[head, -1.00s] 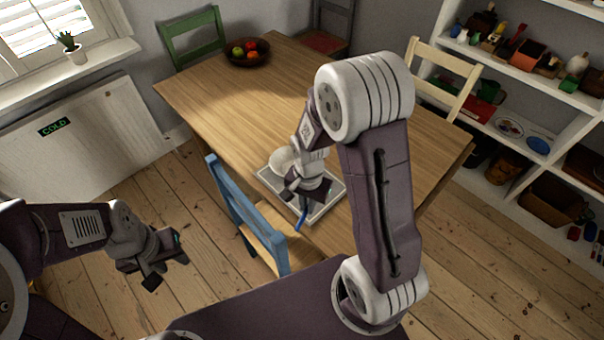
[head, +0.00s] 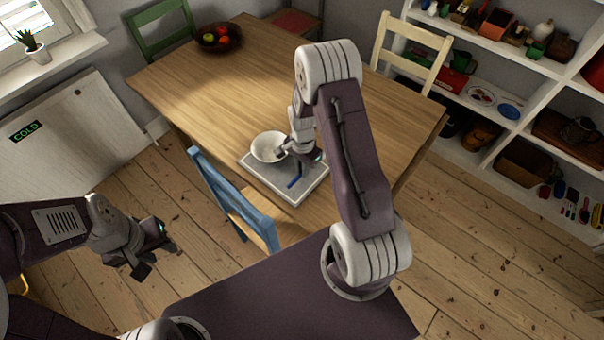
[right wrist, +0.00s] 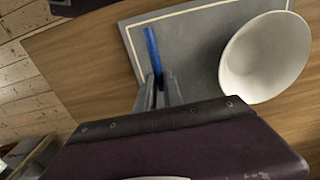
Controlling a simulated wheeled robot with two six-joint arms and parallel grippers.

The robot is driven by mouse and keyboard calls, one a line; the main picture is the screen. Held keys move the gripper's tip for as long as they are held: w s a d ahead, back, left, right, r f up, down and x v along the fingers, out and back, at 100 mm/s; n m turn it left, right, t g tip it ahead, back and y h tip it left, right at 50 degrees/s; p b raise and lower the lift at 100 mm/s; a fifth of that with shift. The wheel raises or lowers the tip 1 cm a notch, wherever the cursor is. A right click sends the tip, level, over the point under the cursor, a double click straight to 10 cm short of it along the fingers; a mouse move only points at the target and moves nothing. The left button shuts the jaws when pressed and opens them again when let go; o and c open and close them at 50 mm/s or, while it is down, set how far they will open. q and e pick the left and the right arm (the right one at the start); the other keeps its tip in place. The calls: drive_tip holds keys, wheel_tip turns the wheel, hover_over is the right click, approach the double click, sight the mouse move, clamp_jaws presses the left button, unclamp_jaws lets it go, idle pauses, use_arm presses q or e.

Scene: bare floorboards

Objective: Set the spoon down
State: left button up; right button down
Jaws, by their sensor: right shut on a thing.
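The blue spoon (head: 295,182) is held over the front part of a grey mat or tray (head: 262,179) with a pale border line. It also shows in the right wrist view (right wrist: 152,50). My right gripper (head: 299,164) is shut on the spoon; its fingers (right wrist: 160,92) close on one end. I cannot tell whether the spoon touches the grey surface. A white bowl (head: 268,148) stands on the same grey surface, beside the spoon and apart from it, and shows in the right wrist view (right wrist: 265,57). My left gripper (head: 157,256) is empty and open, above the floor.
The wooden table (head: 215,100) is mostly clear; a fruit bowl (head: 219,38) stands at its far end. A blue chair (head: 230,200) is at the near side, a cream chair (head: 413,50) at the right. Shelves (head: 520,85) stand along the right wall.

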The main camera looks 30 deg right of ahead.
sight(303, 180)
drive_tip(key=shift+f, duration=2.05)
drive_tip(key=c, duration=1.5)
unclamp_jaws()
drive_tip(key=shift+f, duration=0.15)
wheel_tip(303, 180, up, 12)
drive_tip(key=shift+r, duration=0.25)
drive_tip(key=s+a+r+n, duration=0.2)
drive_tip(key=s+n, duration=0.2)
drive_tip(key=s+a+r+n, duration=0.2)
drive_tip(key=s+a+n, duration=0.1)
drive_tip(key=s+n, duration=0.1)
drive_tip(key=s+a+r+n+t, duration=0.1)
drive_tip(key=s+a+r+n, duration=0.1)
drive_tip(key=s+r+n, duration=0.1)
drive_tip(key=shift+s+a+n, duration=0.3)
drive_tip(key=shift+s+n, duration=0.55)
drive_tip(key=shift+n, duration=0.35)
